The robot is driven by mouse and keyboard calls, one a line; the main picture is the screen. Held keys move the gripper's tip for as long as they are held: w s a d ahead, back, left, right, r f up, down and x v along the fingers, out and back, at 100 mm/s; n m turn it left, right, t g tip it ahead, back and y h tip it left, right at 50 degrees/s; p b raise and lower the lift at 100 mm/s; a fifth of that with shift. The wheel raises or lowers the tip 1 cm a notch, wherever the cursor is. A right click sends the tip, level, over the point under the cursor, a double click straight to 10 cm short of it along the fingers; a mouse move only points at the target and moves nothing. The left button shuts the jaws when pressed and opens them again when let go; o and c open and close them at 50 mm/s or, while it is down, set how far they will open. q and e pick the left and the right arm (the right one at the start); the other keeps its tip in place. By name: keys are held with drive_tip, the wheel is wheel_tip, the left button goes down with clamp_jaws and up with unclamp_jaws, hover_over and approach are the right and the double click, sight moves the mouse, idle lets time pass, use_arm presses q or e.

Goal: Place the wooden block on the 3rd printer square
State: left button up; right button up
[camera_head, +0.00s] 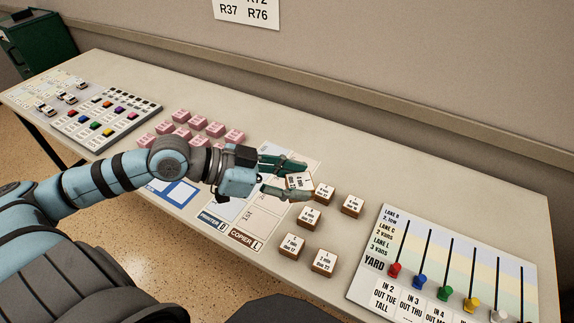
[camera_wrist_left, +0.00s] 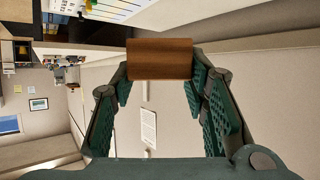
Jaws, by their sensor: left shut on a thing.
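My left gripper (camera_head: 285,178) is shut on a wooden block (camera_head: 299,182) with a white printed top. In the left wrist view the brown side of the held block (camera_wrist_left: 160,59) sits between the fingertips of the left gripper (camera_wrist_left: 160,82). The printer strip (camera_head: 213,219) lies on the table with a blue label at its front end. My left arm and gripper hide much of its squares. The copier strip (camera_head: 246,238), with a brown label, lies just right of it. My right gripper is not in view.
Several other wooden blocks (camera_head: 324,261) stand right of the strips, some close to the held one. Pink blocks (camera_head: 214,129) stand behind my arm. A yard board with coloured sliders (camera_head: 440,240) is at the right. A board with coloured pieces (camera_head: 107,118) is at the left.

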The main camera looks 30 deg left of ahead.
use_arm(q)
drive_tip(key=w+a+f+n+t+y+b, duration=0.1)
drive_tip(key=w+a+n+t+y+b, duration=0.1)
drive_tip(key=w+a+n+y+b, duration=0.55)
drive_tip(key=w+a+f+n+t+y+b, duration=0.1)
drive_tip(key=w+a+n+t+y+b, duration=0.1)
drive_tip(key=w+a, duration=0.95)
drive_tip(key=shift+n, duration=0.25)
drive_tip(key=a+f+b, duration=0.1)
drive_tip(key=f+b, duration=0.1)
drive_tip(key=f, duration=0.4)
drive_tip(key=s+a+f+b, duration=0.1)
drive_tip(key=f+b, duration=0.1)
drive_tip(key=f, duration=0.5)
drive_tip(key=s+f+b, duration=0.1)
drive_tip(key=f, duration=0.5)
drive_tip(key=shift+s+a+f+b, duration=0.2)
drive_tip(key=shift+a+f+b, duration=0.2)
drive_tip(key=shift+f, duration=0.1)
drive_tip(key=o, duration=1.1)
drive_tip(key=shift+o, duration=0.2)
